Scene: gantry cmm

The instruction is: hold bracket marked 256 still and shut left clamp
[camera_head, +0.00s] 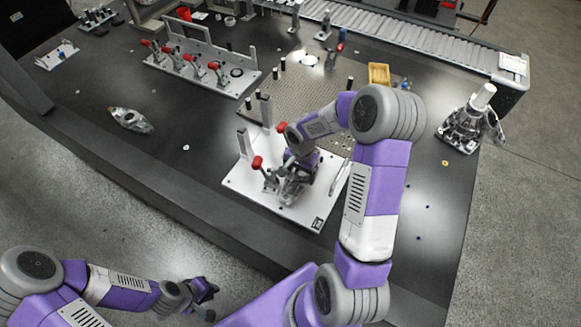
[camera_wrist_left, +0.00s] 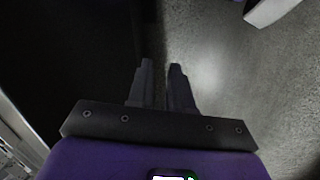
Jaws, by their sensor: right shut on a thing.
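A white fixture plate (camera_head: 240,180) sits on the dark table. Near its left side is a toggle clamp whose red handle (camera_head: 258,162) stands up. A second red handle (camera_head: 281,127) shows further back, partly behind my right arm. My right gripper (camera_head: 301,172) is over the plate, shut on a grey metal bracket (camera_head: 296,190). The gripper hides much of the bracket, and no number 256 is readable.
A longer fixture with several red-handled clamps (camera_head: 205,70) stands behind. A loose grey part (camera_head: 131,120) lies at left, and a metal assembly (camera_head: 467,122) stands at right. The front-left table is clear.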

